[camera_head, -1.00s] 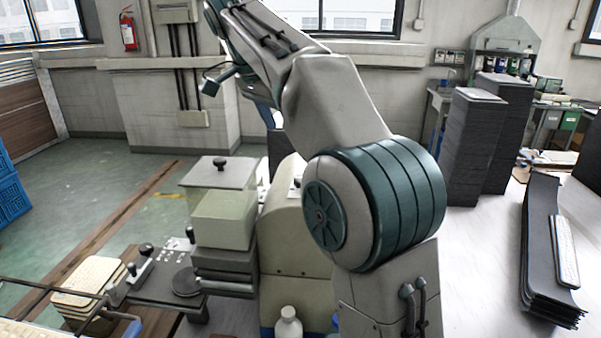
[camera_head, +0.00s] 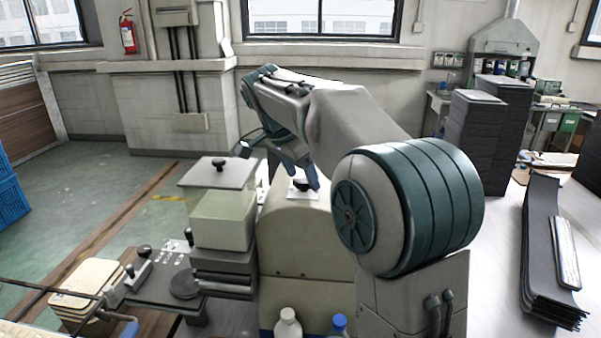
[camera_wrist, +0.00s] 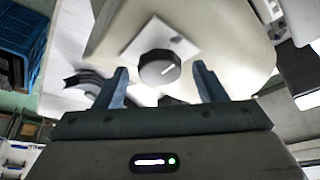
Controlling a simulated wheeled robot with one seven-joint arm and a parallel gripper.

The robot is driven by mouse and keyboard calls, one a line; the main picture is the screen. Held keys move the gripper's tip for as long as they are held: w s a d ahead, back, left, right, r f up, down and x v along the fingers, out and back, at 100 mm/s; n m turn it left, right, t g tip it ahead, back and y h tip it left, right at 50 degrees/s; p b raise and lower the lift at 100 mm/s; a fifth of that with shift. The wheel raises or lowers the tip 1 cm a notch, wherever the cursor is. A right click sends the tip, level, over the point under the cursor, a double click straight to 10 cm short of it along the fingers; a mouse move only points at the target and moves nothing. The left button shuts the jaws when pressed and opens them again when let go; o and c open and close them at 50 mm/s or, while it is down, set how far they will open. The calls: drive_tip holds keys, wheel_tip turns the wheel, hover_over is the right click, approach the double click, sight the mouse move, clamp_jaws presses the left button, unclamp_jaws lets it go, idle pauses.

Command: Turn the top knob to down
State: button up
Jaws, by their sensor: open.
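The top knob (camera_head: 301,185) is a black round knob on a white plate (camera_head: 297,196) on top of a cream rounded machine (camera_head: 290,240). In the wrist view the knob (camera_wrist: 158,67) shows a short white mark pointing right and slightly up. My gripper (camera_head: 306,180) is above the machine top, its fingers close to the knob in the head view. In the wrist view my gripper (camera_wrist: 160,70) is open, with one finger on each side of the knob and clear gaps between. Whether the fingertips are down at knob height is hard to tell.
A clear-lidded box (camera_head: 222,215) with a black lid knob (camera_head: 219,163) stands just left of the machine. A white bottle (camera_head: 288,325) and a blue-capped bottle (camera_head: 339,325) stand in front. Dark stacked panels (camera_head: 477,140) stand at the right.

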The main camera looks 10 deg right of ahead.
drive_tip(key=c, duration=1)
drive_tip(key=shift+o, duration=0.2)
